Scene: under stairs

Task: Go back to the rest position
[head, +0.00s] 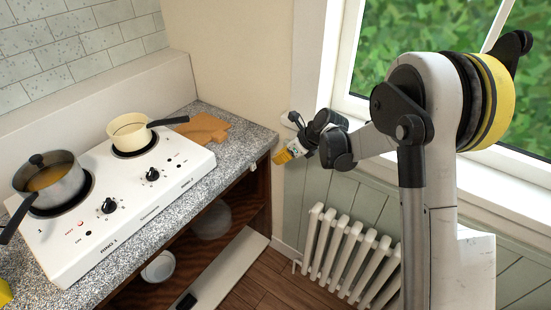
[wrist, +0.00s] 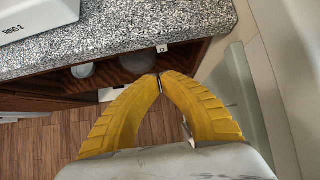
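My gripper (head: 282,157) is at the right end of the granite counter (head: 235,140) in the head view, with my arm folded in front of the window. In the wrist view its two yellow fingers (wrist: 160,78) meet at the tips, with nothing seen between them. The fingertips appear near the counter's front edge, with the open shelf space and wooden floor (wrist: 50,145) behind them. Whether the gripper touches the counter cannot be told.
A white two-ring hob (head: 125,205) carries a steel pot (head: 50,185) and a cream pan (head: 130,133). A wooden board (head: 203,128) lies behind. Bowls (head: 160,267) stand on the shelf below. A white radiator (head: 345,255) and window frame (head: 325,65) are near my arm.

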